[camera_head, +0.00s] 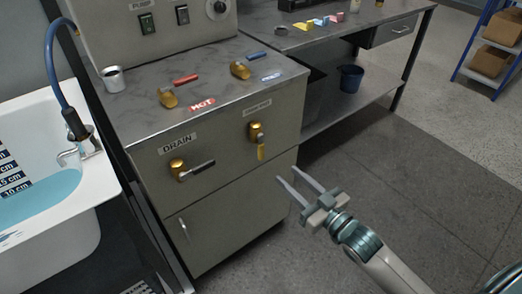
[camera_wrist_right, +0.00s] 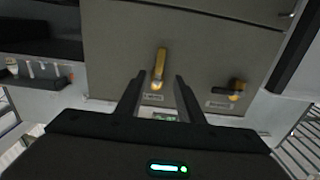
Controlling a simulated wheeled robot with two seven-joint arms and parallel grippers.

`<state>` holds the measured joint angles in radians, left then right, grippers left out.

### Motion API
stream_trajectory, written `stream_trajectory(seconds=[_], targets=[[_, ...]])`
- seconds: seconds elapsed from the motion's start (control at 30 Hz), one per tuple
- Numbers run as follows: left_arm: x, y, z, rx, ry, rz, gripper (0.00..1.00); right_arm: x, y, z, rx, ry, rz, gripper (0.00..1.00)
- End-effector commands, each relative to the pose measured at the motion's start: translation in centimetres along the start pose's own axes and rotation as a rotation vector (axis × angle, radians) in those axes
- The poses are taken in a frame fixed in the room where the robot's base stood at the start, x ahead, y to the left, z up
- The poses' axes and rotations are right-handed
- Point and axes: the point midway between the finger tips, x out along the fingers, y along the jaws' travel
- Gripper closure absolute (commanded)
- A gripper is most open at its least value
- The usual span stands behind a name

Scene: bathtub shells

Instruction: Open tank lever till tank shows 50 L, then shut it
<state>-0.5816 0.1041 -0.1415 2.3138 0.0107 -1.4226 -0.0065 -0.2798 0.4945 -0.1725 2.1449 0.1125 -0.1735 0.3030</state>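A yellow-handled lever on a brass valve (camera_head: 257,140) is on the front of the grey cabinet, under a small label I cannot read for sure; its handle hangs straight down. It also shows in the right wrist view (camera_wrist_right: 159,68), between and beyond the fingers. My right gripper (camera_head: 288,175) is open and empty, in front of the cabinet, below and to the right of the yellow lever, apart from it. Its fingers also show in the right wrist view (camera_wrist_right: 157,82). My left gripper is not in view. No tank readout in litres is visible.
The black-handled DRAIN lever (camera_head: 191,169) sits left of the yellow one. Red (camera_head: 179,86) and blue (camera_head: 247,66) levers and a metal cup (camera_head: 113,79) are on top. A white tub (camera_head: 84,204) with water stands left. The floor right of the cabinet is clear.

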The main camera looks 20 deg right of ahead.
Motion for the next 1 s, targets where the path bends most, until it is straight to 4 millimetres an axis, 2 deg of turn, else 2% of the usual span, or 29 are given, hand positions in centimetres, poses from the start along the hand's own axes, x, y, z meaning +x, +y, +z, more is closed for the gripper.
stream_trajectory(seconds=[0.7,1.0], targets=[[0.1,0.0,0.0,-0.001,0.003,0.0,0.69,11.5,0.0,-0.1,0.0,0.002,0.0,0.66],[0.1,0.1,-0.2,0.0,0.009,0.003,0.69,13.8,0.0,0.0,0.0,0.0,0.0,0.66]])
